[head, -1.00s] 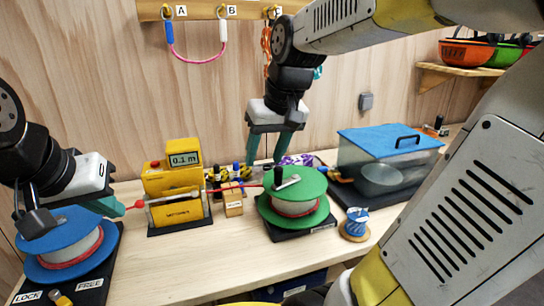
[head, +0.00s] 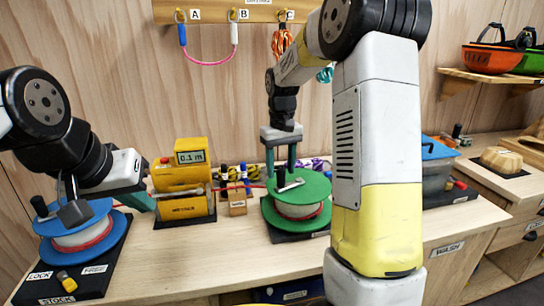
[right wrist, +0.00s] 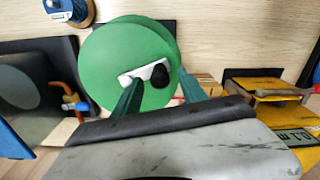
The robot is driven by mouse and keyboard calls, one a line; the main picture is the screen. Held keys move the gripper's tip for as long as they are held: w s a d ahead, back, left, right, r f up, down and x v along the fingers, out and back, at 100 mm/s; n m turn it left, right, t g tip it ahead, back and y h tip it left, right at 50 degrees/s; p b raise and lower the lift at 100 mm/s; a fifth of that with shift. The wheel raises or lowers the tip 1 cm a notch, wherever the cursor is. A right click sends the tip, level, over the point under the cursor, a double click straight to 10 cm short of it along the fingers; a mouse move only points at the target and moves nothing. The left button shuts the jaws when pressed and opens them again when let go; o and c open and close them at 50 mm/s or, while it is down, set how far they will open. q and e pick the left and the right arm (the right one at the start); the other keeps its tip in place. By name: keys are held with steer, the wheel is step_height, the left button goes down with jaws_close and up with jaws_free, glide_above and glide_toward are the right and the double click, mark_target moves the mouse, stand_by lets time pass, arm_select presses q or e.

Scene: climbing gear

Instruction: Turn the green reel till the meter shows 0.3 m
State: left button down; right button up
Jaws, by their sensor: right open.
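The green reel (head: 312,190) stands on a black base with a red-and-white line wound under its green top. Its grey crank arm (head: 292,186) carries a black knob (right wrist: 160,77). My right gripper (head: 281,168) is open above the reel, with its teal fingers on either side of the knob in the right wrist view. Whether they touch the knob cannot be told. The yellow meter (head: 183,180) reads 0.1 m on its display (head: 190,157). My left gripper (head: 145,200) is beside the blue reel (head: 75,235); its jaw opening is unclear.
A red line runs through the meter between the reels. LOCK and FREE labels lie by the blue reel. My right arm hides part of the table and the clear blue-lidded box (head: 438,150).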

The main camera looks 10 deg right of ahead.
mark_target(280, 169)
steer(key=shift+f, duration=1.7)
jaws_close()
steer(key=shift+w, duration=0.1)
